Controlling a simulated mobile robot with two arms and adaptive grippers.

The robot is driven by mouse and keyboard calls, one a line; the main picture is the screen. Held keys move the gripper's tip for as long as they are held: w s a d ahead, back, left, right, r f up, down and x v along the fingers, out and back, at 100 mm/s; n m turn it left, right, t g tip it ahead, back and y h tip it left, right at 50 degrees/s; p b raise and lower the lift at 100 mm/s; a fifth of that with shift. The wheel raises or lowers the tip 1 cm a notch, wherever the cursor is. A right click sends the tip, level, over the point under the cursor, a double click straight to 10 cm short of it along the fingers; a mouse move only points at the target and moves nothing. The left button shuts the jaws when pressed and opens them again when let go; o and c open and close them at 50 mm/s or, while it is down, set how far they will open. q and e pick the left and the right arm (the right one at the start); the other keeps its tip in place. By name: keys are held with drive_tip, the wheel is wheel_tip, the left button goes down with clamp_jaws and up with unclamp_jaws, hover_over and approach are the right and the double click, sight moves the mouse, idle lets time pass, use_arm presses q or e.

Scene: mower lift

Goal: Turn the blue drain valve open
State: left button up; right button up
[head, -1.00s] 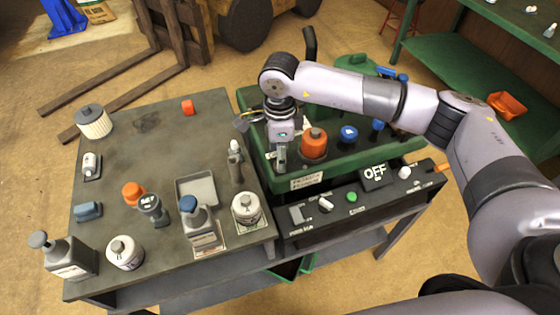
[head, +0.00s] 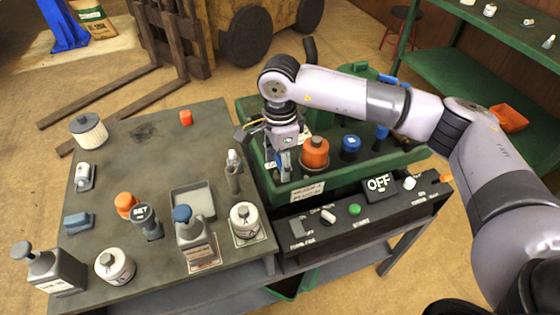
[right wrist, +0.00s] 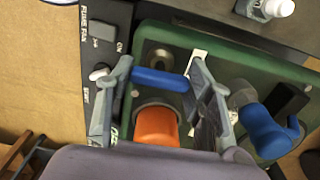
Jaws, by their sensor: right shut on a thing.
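The blue drain valve handle (right wrist: 160,80) is a short bar on the green mower deck (head: 325,186), beside an orange cap (right wrist: 156,126). My right gripper (right wrist: 162,82) points down over it and is shut on the bar, with one finger at each end. In the head view the gripper (head: 281,170) stands just left of the orange cap (head: 315,152), and a bit of the blue handle (head: 285,160) shows by the fingers. My left gripper is not in view.
Blue caps (head: 351,147) stand right of the orange cap. A control panel (head: 350,212) with an OFF sign runs along the front. The grey table (head: 140,150) at left holds several bottles, cans and a tray (head: 193,198). A green shelf (head: 455,75) stands at the right.

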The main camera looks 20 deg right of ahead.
sight(280, 162)
drive_tip(key=o, duration=1.2)
drive_tip(key=shift+c, duration=0.2)
drive_tip(key=shift+r, duration=0.1)
wheel_tip(280, 162, up, 12)
